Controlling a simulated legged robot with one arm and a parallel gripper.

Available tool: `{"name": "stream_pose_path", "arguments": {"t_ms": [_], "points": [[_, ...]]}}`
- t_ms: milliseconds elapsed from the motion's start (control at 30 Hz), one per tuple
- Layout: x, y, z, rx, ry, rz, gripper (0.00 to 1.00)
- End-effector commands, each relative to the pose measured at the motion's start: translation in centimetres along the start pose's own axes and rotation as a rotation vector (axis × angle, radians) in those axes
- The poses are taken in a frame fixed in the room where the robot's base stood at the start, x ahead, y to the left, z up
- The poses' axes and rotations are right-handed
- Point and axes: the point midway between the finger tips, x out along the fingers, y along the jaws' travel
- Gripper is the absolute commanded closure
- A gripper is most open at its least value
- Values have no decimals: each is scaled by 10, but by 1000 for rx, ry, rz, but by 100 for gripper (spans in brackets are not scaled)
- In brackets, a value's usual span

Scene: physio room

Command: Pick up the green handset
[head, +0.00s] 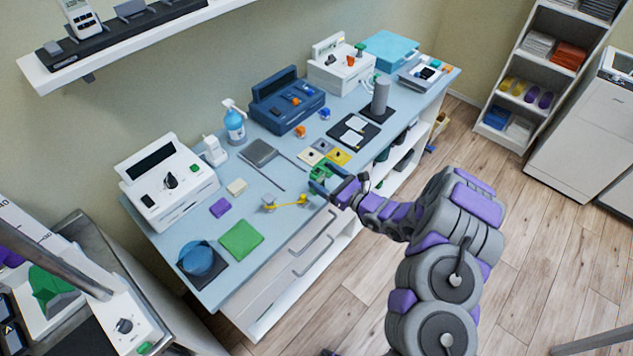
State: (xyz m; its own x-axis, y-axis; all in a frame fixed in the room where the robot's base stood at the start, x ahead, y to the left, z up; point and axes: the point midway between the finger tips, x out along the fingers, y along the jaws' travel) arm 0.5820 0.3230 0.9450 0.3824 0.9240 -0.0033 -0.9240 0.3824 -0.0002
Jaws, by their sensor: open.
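A small green object (319,171), which looks like the green handset, lies on the light blue tabletop (285,170) near its front edge. My gripper (323,179) is open, with its dark fingers right at this green object. The fingers and wrist cover part of it. I cannot tell whether they touch it or whether it lies between them. A flat green square (240,238) lies farther left on the same table.
A blue spray bottle (234,124), a white device (168,182) and a dark blue device (287,101) stand behind. Drawer handles (312,250) stick out below the front edge.

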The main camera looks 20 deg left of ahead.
Motion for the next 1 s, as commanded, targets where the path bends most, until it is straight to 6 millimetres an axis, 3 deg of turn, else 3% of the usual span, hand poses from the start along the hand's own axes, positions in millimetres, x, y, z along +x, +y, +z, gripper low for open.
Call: {"name": "stream_pose_path", "arguments": {"t_ms": [400,700,1000], "points": [[48,7,1,0,1,3,17],[52,6,3,2,-1,0,17],[51,6,3,1,-1,0,46]]}}
